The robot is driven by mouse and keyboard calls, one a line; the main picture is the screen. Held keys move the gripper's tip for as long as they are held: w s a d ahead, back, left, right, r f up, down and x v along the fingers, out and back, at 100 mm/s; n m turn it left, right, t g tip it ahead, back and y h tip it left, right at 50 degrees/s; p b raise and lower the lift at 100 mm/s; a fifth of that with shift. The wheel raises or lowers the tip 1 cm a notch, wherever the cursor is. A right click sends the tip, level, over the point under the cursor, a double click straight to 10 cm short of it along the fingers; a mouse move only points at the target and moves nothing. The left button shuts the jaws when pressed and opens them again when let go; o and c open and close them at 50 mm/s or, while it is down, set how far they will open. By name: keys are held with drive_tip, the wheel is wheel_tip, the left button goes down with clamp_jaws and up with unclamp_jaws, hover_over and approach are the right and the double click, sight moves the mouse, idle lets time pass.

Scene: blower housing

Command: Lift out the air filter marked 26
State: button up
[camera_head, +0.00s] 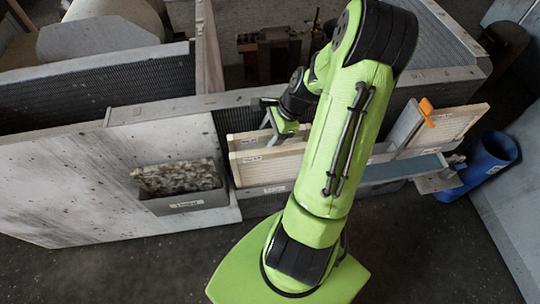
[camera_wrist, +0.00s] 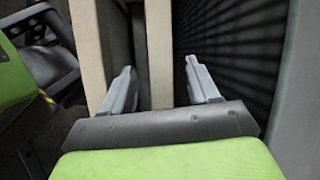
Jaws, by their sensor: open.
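Two cream-framed air filters stand upright side by side in the housing in the head view, a front one (camera_head: 265,167) and a rear one (camera_head: 240,142). Their small labels are too blurred to read, so I cannot tell which is 26. My gripper (camera_head: 270,120) is over the rear filter, partly hidden by my arm. In the wrist view my open gripper (camera_wrist: 160,63) has one cream frame (camera_wrist: 158,40) between its fingers, apparently without being squeezed. The other cream frame (camera_wrist: 92,45) lies outside the left finger.
Dark ribbed mesh (camera_wrist: 225,45) lies close beyond the right finger. A grey bin (camera_head: 185,204) holds a dirty, mottled filter (camera_head: 178,177) at left. Another cream filter (camera_head: 455,125) with an orange clip (camera_head: 427,110) stands at right, near a blue bucket (camera_head: 485,160).

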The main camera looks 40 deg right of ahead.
drive_tip(key=shift+f, duration=0.15)
idle(0.5)
clamp_jaws()
